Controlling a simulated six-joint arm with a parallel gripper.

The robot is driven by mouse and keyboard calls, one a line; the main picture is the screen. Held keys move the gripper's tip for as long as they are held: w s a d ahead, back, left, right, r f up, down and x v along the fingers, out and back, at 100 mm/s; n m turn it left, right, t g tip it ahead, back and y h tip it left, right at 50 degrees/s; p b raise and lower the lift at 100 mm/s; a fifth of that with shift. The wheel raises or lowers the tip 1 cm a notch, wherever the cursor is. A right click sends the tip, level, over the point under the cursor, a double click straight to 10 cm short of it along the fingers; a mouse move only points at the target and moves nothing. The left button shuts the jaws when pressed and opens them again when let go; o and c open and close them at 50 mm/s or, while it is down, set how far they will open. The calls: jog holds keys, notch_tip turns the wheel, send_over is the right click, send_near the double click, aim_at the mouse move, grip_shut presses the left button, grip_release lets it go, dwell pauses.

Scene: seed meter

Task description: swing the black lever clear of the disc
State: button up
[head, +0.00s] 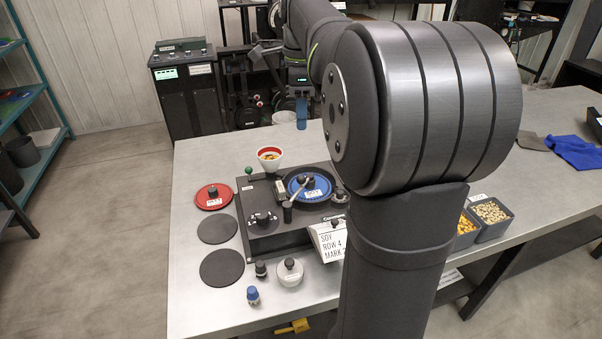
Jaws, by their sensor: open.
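The blue disc (322,192), with a pale label and a black knob, sits on the black meter housing (285,239). The lever (288,212) looks like a black stub at the disc's near-left edge. A slim pale rod runs from it over the disc toward the knob. I cannot tell whether it touches the disc. My gripper (300,107) is open and empty beyond the table's far edge, well away from the lever. One blue-tipped finger shows clearly; the other is hard to make out.
A red disc (226,196), two dark round plates (217,229) and a rimmed seed bowl (270,154) surround the housing. A sign card (332,245), lidded pot (289,272) and blue-capped bottle (253,296) stand in front. My arm hides the middle-right; seed bins (492,214) stand beyond.

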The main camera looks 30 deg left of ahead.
aim_at(301, 176)
notch_tip(301, 176, down, 17)
jog(key=shift+r, duration=0.2)
jog(key=shift+c, duration=0.2)
grip_shut()
